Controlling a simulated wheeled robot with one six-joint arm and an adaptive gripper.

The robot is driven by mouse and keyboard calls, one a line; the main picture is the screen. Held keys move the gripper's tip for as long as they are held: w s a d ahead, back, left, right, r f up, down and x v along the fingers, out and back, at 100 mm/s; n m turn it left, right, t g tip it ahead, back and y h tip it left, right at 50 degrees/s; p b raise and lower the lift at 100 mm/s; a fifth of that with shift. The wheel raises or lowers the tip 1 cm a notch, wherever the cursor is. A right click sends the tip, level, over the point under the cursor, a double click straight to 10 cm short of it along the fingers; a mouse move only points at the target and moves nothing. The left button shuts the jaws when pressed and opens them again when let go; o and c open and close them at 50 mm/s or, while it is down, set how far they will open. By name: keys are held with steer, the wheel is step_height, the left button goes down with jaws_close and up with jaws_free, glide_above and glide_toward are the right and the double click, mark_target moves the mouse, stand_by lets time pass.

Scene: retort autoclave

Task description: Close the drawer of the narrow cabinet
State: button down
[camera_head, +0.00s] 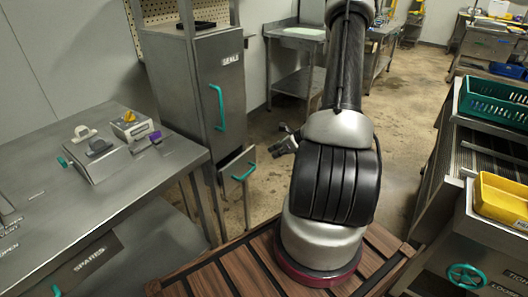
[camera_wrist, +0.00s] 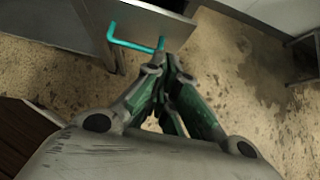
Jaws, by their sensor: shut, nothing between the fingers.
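The narrow cabinet (camera_head: 190,85) is a tall grey metal unit labelled SEALS, with a teal handle (camera_head: 217,107) on its door. Below the door, its drawer (camera_head: 238,164) stands out from the body, with a teal handle (camera_head: 244,173) on its front. In the wrist view the drawer front (camera_wrist: 95,18) and its bent teal handle (camera_wrist: 135,45) are at the top. My gripper (camera_head: 275,147) is to the right of the drawer in the head view. In the wrist view its shut, empty fingers (camera_wrist: 168,62) overlap the handle's right end; contact cannot be told.
A steel bench (camera_head: 130,185) with a small device stands at left, close to the cabinet. A conveyor with a green crate (camera_head: 488,105) and a yellow tray (camera_head: 503,198) is at right. The stained floor (camera_head: 390,165) between them is free.

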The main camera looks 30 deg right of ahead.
mark_target(248, 154)
steer(key=shift+w+a+f, duration=0.6)
steer(key=shift+w+f, duration=0.45)
steer(key=shift+w, duration=0.6)
steer(key=shift+w+a+f, duration=0.55)
steer(key=shift+w+f, duration=0.5)
steer(key=shift+w, duration=0.55)
steer(key=shift+w+a+f, duration=0.6)
steer(key=shift+w+f, duration=0.45)
steer(key=shift+w, duration=0.6)
steer(key=shift+w+a, duration=0.25)
steer(key=shift+w, duration=0.35)
steer(key=shift+w+a, duration=0.25)
steer(key=shift+w, duration=0.3)
steer(key=shift+d, duration=0.1)
